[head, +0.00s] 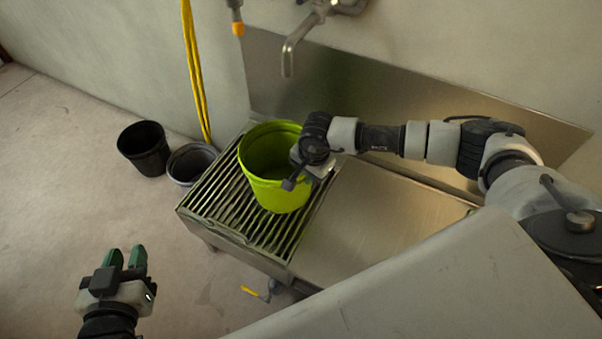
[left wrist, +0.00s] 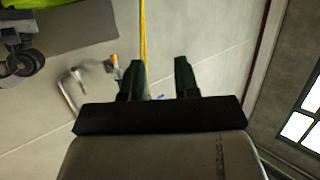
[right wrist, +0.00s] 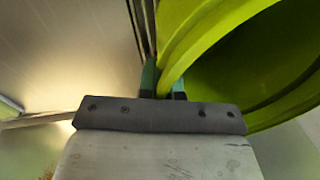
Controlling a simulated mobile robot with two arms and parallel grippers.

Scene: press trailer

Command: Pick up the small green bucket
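The green bucket (head: 278,190) is upright at the slatted grate (head: 215,205) in the head view. I cannot tell whether its base touches the slats. My right gripper (head: 303,164) is at the right side of its rim, its fingertips hidden in the head view. In the right wrist view, the bucket's wall (right wrist: 195,35) runs down between the close-set fingers of my right gripper (right wrist: 164,84), which is shut on the rim. My left gripper (head: 126,258) is open and empty, away from the bucket over the floor; its parted fingers also show in the left wrist view (left wrist: 160,80).
Two dark pots, a black one (head: 144,148) and a grey one (head: 191,163), stand on the floor left of the grate. A faucet (head: 296,45) and a yellow hose (head: 195,75) are at the wall. The steel counter (head: 375,215) right of the bucket is bare.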

